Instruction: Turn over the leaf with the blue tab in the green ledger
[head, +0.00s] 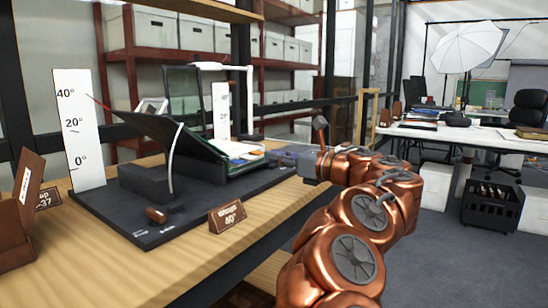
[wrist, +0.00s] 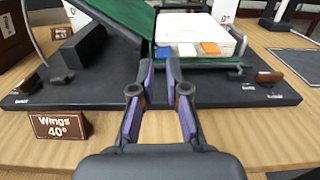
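The open green ledger (wrist: 120,14) rests on a dark cradle (head: 150,185), its left cover raised at a slant. Its pale leaves (wrist: 190,27) lie on the right side. In the wrist view, a blue tab (wrist: 163,55), a white tab (wrist: 187,50) and an orange tab (wrist: 210,48) stick out from the near edge of the leaves. My gripper (wrist: 159,75) is open with a narrow gap and empty, its fingertips just short of the blue tab and roughly in line with it.
A "Wings 40°" sign (head: 227,216) stands at the cradle's front. An angle board (head: 79,130) stands behind the cradle at left. A brown box (head: 18,225) sits at the table's left end. A small brown-handled piece (wrist: 270,76) lies right of the ledger. Bare wood lies in front.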

